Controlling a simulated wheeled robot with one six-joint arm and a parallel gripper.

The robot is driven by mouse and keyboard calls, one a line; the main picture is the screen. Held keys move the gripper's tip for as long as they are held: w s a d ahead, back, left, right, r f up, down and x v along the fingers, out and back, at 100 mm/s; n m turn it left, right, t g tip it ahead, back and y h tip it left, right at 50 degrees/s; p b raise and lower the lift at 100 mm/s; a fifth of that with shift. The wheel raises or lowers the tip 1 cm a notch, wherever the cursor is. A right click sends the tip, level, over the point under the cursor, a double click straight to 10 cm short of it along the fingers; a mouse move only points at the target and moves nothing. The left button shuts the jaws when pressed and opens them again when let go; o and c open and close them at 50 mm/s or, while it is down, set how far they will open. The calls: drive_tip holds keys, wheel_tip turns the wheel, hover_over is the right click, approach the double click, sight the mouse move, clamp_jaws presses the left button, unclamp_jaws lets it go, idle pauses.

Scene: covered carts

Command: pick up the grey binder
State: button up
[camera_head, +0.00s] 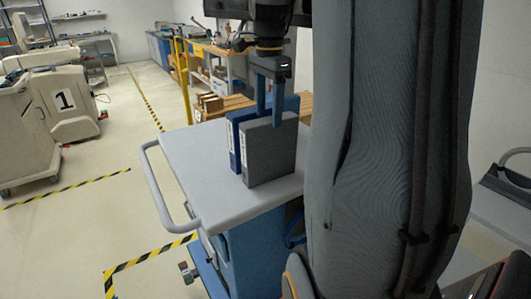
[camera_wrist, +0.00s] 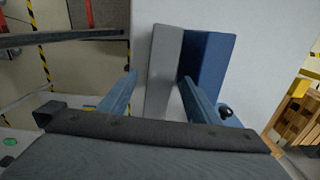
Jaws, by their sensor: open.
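The grey binder (camera_head: 270,155) stands upright on the light grey cart top (camera_head: 190,160). A blue binder (camera_head: 234,135) stands right behind it, close against it. My gripper (camera_head: 269,119) points down over the grey binder, with its fingertips at about the height of the binder's top edge. In the wrist view, the grey binder (camera_wrist: 163,62) shows between my open fingers (camera_wrist: 159,78). The left finger is beside its free face, and the right finger is near the seam with the blue binder (camera_wrist: 208,60). I cannot tell whether either finger touches.
The cart has a looped handle (camera_head: 165,190) on its left and a blue body (camera_head: 250,250). Wooden pallets (camera_head: 225,105) and a yellow post (camera_head: 181,80) are behind it. The left part of the cart top is clear. My arm hides the area to the right.

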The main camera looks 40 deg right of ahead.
sight(270, 139)
drive_tip(key=shift+w+d+f+b, duration=0.15)
drive_tip(key=shift+f+b, duration=0.1)
drive_tip(key=shift+f, duration=0.15)
drive_tip(key=shift+w+d+f+b, duration=0.1)
drive_tip(key=shift+f+b, duration=0.15)
drive_tip(key=shift+f, duration=0.1)
drive_tip(key=shift+s+f+p, duration=0.15)
drive_tip(key=shift+f+p, duration=0.55)
drive_tip(key=shift+f, duration=1.25)
drive_tip(key=shift+s+f+p, duration=0.1)
drive_tip(key=shift+f+p, duration=0.6)
drive_tip(key=shift+f, duration=1.2)
clamp_jaws()
